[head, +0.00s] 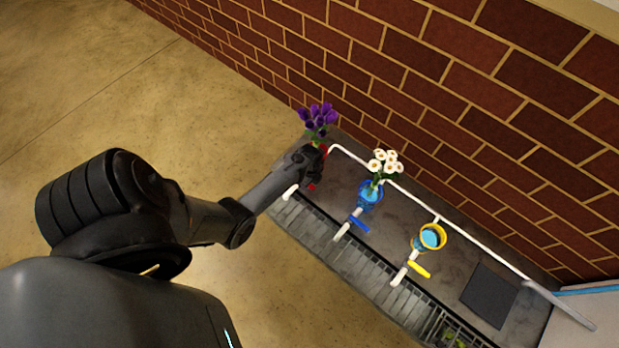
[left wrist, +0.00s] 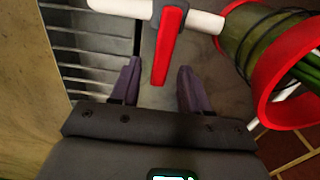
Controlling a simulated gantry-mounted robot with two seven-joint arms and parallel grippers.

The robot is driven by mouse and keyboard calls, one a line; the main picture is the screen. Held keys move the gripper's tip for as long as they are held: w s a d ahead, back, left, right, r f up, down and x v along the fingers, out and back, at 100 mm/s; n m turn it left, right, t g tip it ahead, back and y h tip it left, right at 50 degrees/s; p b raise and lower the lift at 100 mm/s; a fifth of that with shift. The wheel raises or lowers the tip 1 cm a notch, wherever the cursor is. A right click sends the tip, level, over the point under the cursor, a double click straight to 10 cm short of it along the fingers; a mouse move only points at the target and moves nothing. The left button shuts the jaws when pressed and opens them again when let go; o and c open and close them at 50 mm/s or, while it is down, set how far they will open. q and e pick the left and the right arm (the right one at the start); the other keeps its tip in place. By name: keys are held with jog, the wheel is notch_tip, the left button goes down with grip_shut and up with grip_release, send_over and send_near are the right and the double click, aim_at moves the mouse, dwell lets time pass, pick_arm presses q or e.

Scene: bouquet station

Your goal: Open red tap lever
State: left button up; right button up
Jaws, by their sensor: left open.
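The red tap lever (left wrist: 168,45) shows in the left wrist view on a white pipe (left wrist: 205,20), its lower end pointing back between my fingers. In the head view only a bit of red (head: 312,186) shows beside my gripper. My left gripper (left wrist: 158,88) is open, one finger on each side of the lever's lower end; I cannot tell whether either finger touches it. In the head view my left gripper (head: 305,160) is at the far left end of the station and hides most of that tap. My right gripper is not in view.
A red vase (left wrist: 268,75) with green stems stands right of the lever; purple flowers (head: 318,118) rise there. Along the bench are a blue vase (head: 370,194) with white flowers, a blue lever (head: 359,224), a yellow vase (head: 428,238) and a yellow lever (head: 419,269). A brick wall (head: 450,90) stands behind.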

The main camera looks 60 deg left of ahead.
pick_arm(q)
jog(key=shift+f, duration=0.25)
jog(key=shift+c, duration=0.3)
grip_shut()
